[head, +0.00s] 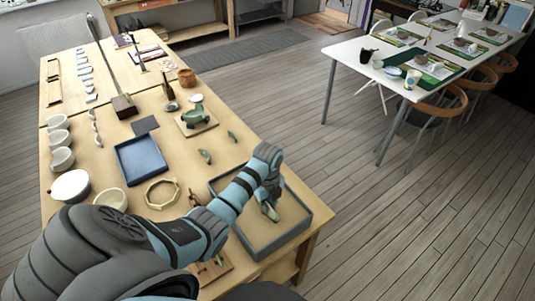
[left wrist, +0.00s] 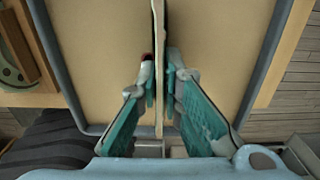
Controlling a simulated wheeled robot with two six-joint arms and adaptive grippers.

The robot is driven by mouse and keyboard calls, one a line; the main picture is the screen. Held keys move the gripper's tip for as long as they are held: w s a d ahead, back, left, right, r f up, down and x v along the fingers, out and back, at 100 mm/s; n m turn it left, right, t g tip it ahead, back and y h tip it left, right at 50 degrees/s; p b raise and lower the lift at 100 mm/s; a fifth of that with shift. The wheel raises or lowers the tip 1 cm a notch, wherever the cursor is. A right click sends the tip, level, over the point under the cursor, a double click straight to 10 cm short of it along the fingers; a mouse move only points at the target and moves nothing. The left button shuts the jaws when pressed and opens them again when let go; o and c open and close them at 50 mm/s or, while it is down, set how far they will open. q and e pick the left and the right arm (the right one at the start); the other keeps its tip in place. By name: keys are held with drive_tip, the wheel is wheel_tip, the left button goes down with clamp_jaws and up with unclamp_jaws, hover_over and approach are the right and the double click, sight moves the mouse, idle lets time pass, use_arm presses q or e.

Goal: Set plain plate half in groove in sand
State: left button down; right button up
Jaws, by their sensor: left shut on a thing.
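The sand tray (head: 318,222) is a dark grey square box at the front right of the workbench, filled with smooth tan sand (head: 291,215). My left gripper (head: 269,207) is over the tray, pointing down. In the left wrist view, its teal fingers (left wrist: 161,85) are shut on the plain plate half (left wrist: 159,30), a thin pale piece seen edge-on, upright between the fingertips. The sand (left wrist: 90,60) spreads on both sides of it. I cannot tell whether the plate half touches the sand. The groove cannot be made out. My right gripper is not in view.
A blue tray (head: 141,160), an octagonal wooden ring (head: 162,194) and green shards (head: 205,156) lie left of the sand tray. A green pot piece (head: 194,116) sits on a board behind. White bowls (head: 61,159) line the left edge. A set dining table (head: 350,48) stands apart, back right.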

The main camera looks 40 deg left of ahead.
use_arm(q)
drive_tip(key=shift+f, duration=0.55)
idle(0.7)
drive_tip(key=c, duration=1.7)
unclamp_jaws()
drive_tip(key=shift+o, duration=0.2)
drive_tip(key=o, duration=0.5)
drive_tip(key=shift+c, duration=0.2)
drive_tip(key=shift+r, duration=3.05)
